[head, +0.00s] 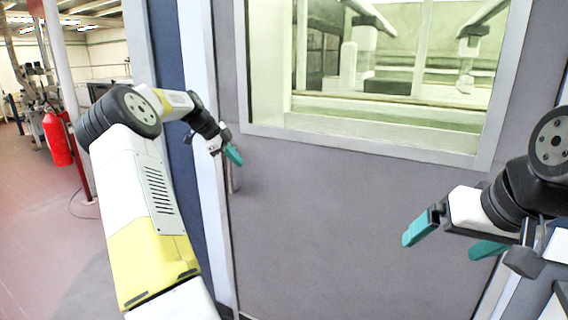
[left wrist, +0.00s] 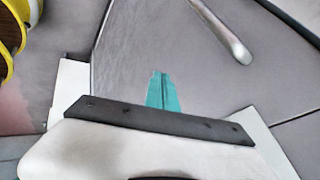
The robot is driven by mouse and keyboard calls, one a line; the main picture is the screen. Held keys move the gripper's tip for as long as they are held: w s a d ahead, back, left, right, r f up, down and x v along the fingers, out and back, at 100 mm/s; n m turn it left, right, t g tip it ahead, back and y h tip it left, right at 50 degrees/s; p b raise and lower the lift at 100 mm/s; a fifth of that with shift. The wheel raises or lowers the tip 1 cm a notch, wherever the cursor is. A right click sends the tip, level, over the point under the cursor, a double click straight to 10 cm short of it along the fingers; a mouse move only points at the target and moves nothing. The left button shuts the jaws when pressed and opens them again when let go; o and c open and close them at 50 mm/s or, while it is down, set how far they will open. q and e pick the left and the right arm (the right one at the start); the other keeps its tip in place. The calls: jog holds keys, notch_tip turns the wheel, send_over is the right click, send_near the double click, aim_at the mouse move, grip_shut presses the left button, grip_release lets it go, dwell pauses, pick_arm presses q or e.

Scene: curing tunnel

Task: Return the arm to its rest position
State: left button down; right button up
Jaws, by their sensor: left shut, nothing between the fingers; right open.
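My left gripper (head: 233,156) is in front of the left edge of the grey door (head: 330,230) in the head view. Its teal fingers are shut with nothing between them. The shut fingers also show in the left wrist view (left wrist: 162,91), against grey door surface. A metal door handle (left wrist: 222,32) runs past the fingers in that view, apart from them; in the head view the handle (head: 234,178) is just below the gripper. My right gripper (head: 446,238) is at the right, open and empty, its two teal fingers apart.
A window (head: 380,125) in the upper door shows pale machinery behind it. The white door frame (head: 203,100) and a blue panel (head: 172,50) stand close to my left arm. A red extinguisher (head: 57,140) hangs by a post at the far left. Open red floor (head: 35,220) lies at the left.

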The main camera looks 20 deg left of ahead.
pick_arm(q)
jog(key=s+d+r+n+y, duration=0.1)
jog(key=s+d+r+n, duration=0.1)
jog(key=s+d+r, duration=0.3)
jog(key=s+d+n+g+y, duration=0.1)
jog(key=s+d, duration=0.2)
jog(key=d, duration=0.5)
jog(key=s+d+r+n+y, duration=0.1)
jog(key=s+d+r+n, duration=0.1)
jog(key=s+d+r, duration=0.3)
jog(key=s+d+f+n, duration=0.1)
jog(key=s+d+n, duration=0.2)
jog(key=s, duration=0.5)
jog(key=s+d+f+n+t, duration=0.1)
jog(key=s+n, duration=0.3)
jog(key=s, duration=0.4)
jog(key=s+d+f+n, duration=0.2)
jog(key=s+d+n, duration=0.1)
jog(key=s, duration=0.6)
jog(key=shift+d+f+n+t+h, duration=0.2)
jog(key=shift+d+n+t+h, duration=0.15)
jog(key=shift+d, duration=0.5)
